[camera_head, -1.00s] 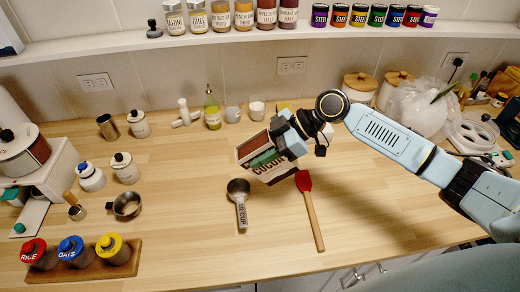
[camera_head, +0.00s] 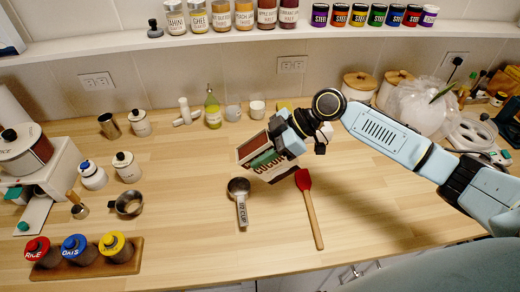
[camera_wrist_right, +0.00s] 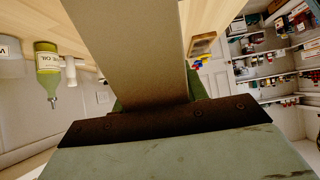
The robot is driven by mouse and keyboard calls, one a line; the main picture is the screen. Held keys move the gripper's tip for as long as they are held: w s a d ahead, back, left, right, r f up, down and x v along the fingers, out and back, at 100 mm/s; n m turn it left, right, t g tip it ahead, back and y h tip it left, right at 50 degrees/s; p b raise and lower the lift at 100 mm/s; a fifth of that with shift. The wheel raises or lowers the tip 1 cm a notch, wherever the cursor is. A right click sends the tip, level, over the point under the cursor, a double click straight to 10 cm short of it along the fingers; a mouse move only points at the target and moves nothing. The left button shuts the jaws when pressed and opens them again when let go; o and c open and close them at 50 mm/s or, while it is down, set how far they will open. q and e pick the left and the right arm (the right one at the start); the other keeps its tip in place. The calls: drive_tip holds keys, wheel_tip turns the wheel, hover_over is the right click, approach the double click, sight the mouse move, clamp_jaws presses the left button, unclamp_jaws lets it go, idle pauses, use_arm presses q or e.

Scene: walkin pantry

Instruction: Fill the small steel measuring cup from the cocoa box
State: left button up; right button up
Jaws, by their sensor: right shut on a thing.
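The cocoa box (camera_head: 253,150), brown, white and green with COCOA lettering, is tilted in my right gripper (camera_head: 284,143) above the counter. It is behind and to the right of the small steel measuring cup (camera_head: 238,186) in the head view. The cup lies with its bowl up and its labelled handle towards the front edge. Its inside looks dark, and I cannot tell whether it holds cocoa. In the right wrist view, a broad tan face of the box (camera_wrist_right: 130,50) fills the middle. My left gripper is not in view.
A red spatula (camera_head: 309,205) lies right of the cup. A small metal pot (camera_head: 128,204) and a wooden rack (camera_head: 80,268) of lidded jars stand at left. A green-glass oil bottle (camera_head: 212,110) stands at the back.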

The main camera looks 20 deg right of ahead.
drive_tip(key=shift+r+p, duration=0.1)
drive_tip(key=shift+p, duration=0.25)
drive_tip(key=shift+h, duration=0.3)
drive_tip(key=shift+p, duration=0.3)
drive_tip(key=shift+p, duration=0.4)
drive_tip(key=shift+f+h, duration=0.2)
drive_tip(key=shift+h, duration=0.1)
idle(0.4)
